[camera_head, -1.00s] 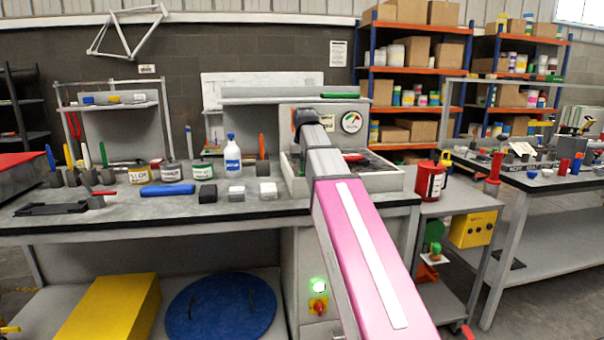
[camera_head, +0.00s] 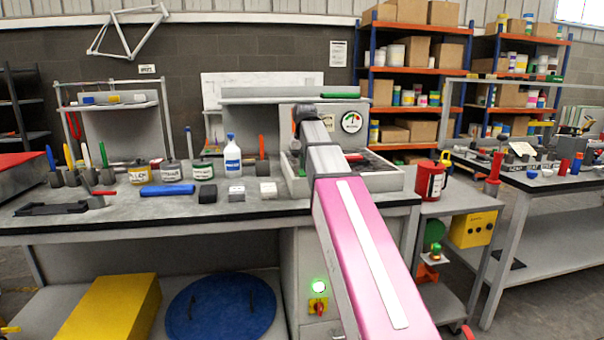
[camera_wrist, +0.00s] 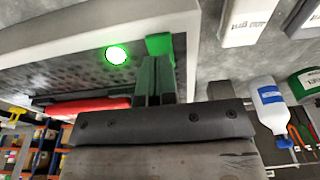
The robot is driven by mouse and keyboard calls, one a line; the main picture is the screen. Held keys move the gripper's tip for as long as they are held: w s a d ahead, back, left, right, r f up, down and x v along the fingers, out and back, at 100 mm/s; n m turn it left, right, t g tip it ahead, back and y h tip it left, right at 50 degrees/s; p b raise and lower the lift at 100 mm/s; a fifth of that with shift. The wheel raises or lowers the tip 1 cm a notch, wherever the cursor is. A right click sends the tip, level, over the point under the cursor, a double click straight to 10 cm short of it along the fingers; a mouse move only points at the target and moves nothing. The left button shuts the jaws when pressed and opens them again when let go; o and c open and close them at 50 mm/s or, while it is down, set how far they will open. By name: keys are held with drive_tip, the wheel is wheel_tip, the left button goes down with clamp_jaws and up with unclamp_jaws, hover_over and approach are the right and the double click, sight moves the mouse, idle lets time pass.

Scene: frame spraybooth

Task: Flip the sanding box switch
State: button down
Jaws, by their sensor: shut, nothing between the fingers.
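The sanding box (camera_head: 385,182) is a grey tray with a raised back and round gauge, on the bench in the head view. Its rim (camera_wrist: 75,38) and dark perforated floor show in the wrist view, where a round lamp (camera_wrist: 117,54) glows green. My gripper (camera_wrist: 155,75) is shut and empty, with dark green fingers at the tray's inner corner. A bright green piece (camera_wrist: 160,44) sits at the fingertips; I cannot tell whether it is the switch or whether they touch. In the head view my arm hides the fingertips and part of the tray.
A red block (camera_wrist: 88,104) lies in the tray. A white bottle (camera_head: 232,157), several tins and small blocks stand left of the box. A red can (camera_head: 430,181) is on the right-hand cart.

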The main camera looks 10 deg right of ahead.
sight(303, 174)
drive_tip(key=shift+r, duration=2.55)
